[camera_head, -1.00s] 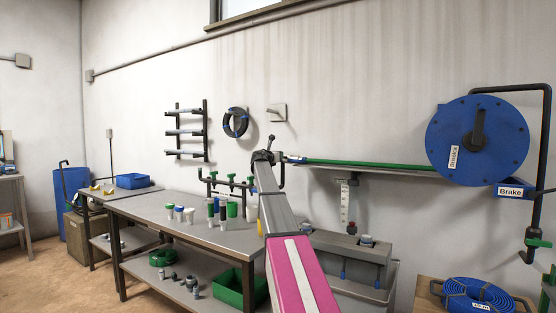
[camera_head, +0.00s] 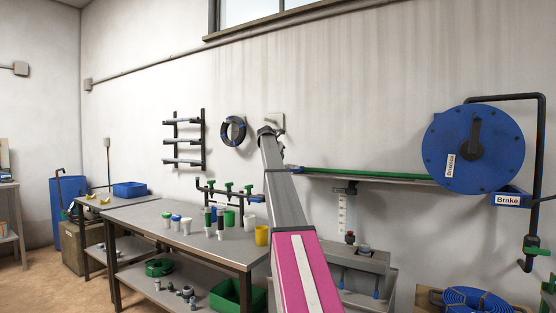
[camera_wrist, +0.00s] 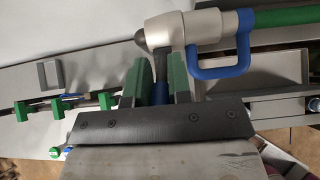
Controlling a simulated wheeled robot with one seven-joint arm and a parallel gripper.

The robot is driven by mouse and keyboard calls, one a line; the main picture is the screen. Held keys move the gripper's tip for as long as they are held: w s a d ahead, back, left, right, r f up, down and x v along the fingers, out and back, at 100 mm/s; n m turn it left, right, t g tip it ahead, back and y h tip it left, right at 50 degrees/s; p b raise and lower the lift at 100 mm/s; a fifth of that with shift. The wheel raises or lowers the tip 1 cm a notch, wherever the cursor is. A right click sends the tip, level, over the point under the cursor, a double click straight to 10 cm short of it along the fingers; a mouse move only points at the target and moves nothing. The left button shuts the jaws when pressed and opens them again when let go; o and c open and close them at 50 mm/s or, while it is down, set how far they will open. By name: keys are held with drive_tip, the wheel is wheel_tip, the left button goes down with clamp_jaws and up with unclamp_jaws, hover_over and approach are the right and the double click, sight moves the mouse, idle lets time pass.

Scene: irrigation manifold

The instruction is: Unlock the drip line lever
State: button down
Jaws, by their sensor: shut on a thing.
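In the wrist view, a grey fitting (camera_wrist: 183,30) with a dark tip and a blue loop handle (camera_wrist: 222,65) sits at the end of a green line (camera_wrist: 285,15). My gripper (camera_wrist: 160,66) has its green-padded fingers just below the dark tip, shut on a narrow blue part (camera_wrist: 160,93) that looks like the lever. In the head view, the green line (camera_head: 370,173) runs along a wall shelf to the right; my arm hides most of the fitting.
A large blue reel (camera_head: 500,150) with a brake box (camera_head: 508,200) stands at right. A manifold with green valves (camera_head: 227,187) is left of my arm. Cups, including a yellow cup (camera_head: 262,235), stand on the bench (camera_head: 180,240). A grey tank unit (camera_head: 358,258) is below the shelf.

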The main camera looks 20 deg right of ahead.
drive_tip(key=shift+w+d+r+g+y, duration=0.25)
drive_tip(key=shift+w+g+y, duration=0.05)
idle(0.4)
drive_tip(key=c, duration=1.3)
unclamp_jaws()
drive_tip(key=shift+d, duration=0.1)
drive_tip(key=shift+s, duration=0.1)
drive_tip(key=shift+s+a+r, duration=0.2)
drive_tip(key=shift+a+r, duration=0.1)
drive_tip(key=shift+a, duration=0.1)
drive_tip(key=v, duration=0.9)
drive_tip(key=shift+s+r, duration=0.1)
drive_tip(key=shift+r, duration=0.2)
drive_tip(key=shift+a, duration=0.1)
